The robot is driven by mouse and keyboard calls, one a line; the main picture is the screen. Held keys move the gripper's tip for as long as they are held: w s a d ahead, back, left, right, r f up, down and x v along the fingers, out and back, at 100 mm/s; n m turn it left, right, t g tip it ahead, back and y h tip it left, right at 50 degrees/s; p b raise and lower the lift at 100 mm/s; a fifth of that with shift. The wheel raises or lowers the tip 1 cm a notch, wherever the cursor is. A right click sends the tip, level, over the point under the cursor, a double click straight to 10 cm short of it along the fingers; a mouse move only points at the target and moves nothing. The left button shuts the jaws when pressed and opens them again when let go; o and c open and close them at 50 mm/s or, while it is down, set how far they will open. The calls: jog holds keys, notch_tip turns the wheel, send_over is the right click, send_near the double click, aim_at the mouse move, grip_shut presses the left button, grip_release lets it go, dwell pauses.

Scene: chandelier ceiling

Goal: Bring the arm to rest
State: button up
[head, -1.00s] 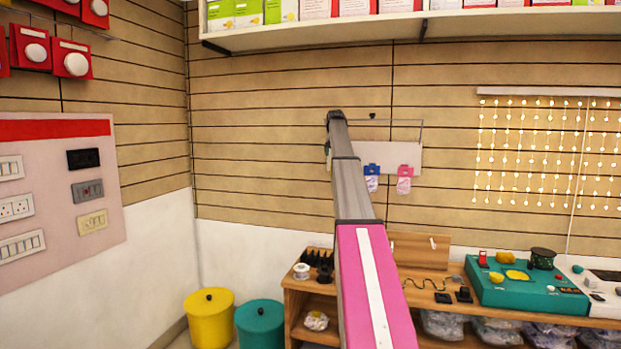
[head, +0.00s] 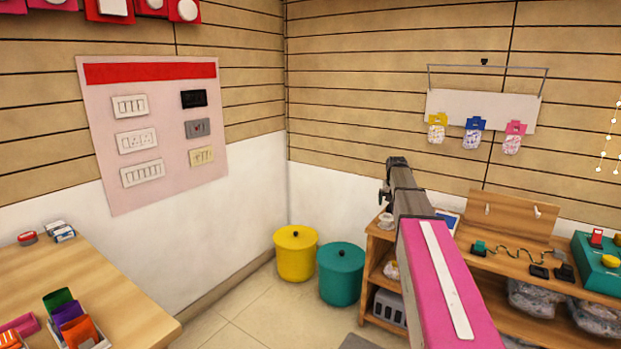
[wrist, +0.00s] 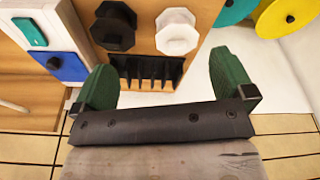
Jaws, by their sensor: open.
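My arm (head: 440,270) stretches forward from the bottom of the head view, pink with a white stripe nearest me and grey further out. My gripper (wrist: 162,65) has two green fingers spread wide in the wrist view, with nothing between them. In the head view its end (head: 387,190) is small and partly hidden by the arm, in front of the wooden shelf unit's left end. In the wrist view the gripper faces the shelf top, with a black holder (wrist: 146,71) and black and white round pieces beyond the fingers. I cannot tell how far apart they are.
A yellow bin (head: 296,254) and a teal bin (head: 341,273) stand in the corner, left of the wooden shelf unit (head: 372,250). A wooden table (head: 115,290) with small boxes is at the left. Floor (head: 235,310) between is clear. A switch panel (head: 160,125) hangs on the left wall.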

jog(key=s+a+f+n, duration=0.1)
jog(key=s+a+f, duration=0.4)
jog(key=s, duration=0.7)
jog(key=s+a+f+n+g, duration=0.1)
jog(key=s+a+f, duration=0.4)
jog(key=s+f, duration=0.4)
jog(key=s+a+f+n+g+y, duration=0.1)
jog(key=s+a+f, duration=0.4)
jog(key=s, duration=0.9)
jog(key=shift+s+a+f, duration=0.35)
jog(key=shift+a+f, duration=0.05)
jog(key=shift+f, duration=0.5)
